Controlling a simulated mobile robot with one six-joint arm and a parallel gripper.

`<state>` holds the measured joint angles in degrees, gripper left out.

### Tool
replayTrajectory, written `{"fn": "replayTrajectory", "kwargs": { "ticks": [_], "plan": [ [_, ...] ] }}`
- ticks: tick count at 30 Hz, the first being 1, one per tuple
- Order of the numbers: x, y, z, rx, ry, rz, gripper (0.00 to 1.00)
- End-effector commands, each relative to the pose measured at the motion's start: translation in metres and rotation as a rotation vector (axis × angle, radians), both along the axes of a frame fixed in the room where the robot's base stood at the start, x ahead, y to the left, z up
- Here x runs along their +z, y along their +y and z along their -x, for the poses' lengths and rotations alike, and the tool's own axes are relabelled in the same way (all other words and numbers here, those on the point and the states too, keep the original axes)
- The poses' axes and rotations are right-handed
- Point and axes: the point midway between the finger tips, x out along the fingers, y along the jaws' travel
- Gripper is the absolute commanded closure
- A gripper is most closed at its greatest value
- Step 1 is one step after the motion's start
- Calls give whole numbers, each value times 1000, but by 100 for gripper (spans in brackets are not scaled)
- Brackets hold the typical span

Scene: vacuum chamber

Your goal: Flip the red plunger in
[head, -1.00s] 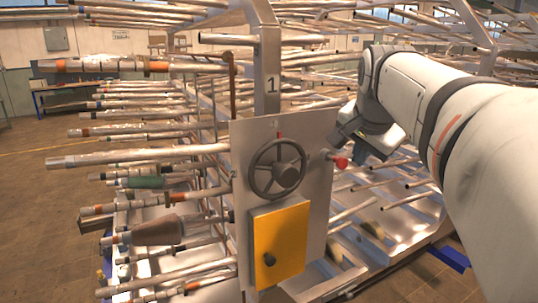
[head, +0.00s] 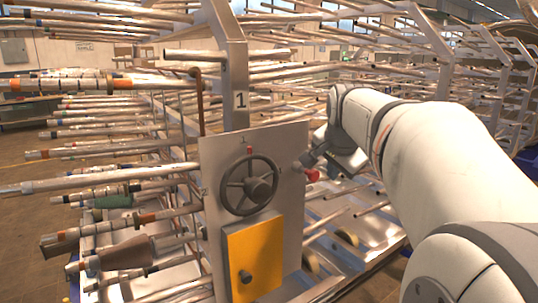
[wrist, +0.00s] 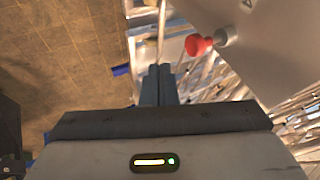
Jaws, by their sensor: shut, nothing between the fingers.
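The red plunger (head: 312,175) sticks out from the right side of the grey panel (head: 290,215), on a short grey stem. It also shows in the wrist view (wrist: 198,45), up and to the right of my fingers. My gripper (wrist: 158,70) is shut and empty, with its two dark fingers side by side. In the wrist view a gap shows between the fingertips and the red knob. In the head view my gripper (head: 312,158) is close by the plunger, at its upper right. Its fingertips are hard to make out there.
The panel carries a dark handwheel (head: 249,185) and a yellow box (head: 254,258) with a black knob. Racks of metal tubes (head: 110,187) stand to the left and behind. Metal bars lie below my arm. Open floor (wrist: 60,60) shows left in the wrist view.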

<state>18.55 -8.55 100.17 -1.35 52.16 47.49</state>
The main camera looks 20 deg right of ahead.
Motion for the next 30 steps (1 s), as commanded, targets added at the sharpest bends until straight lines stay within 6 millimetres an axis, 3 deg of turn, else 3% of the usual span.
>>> {"fn": "replayTrajectory", "kwargs": {
  "ticks": [5, 12, 30],
  "plan": [
    [-29, -8, -21, 0, 4, -1, 100],
    [-29, 4, -52, 3, 0, 1, 100],
    [-31, 10, -68, 4, 1, 0, 100]
  ]
}}
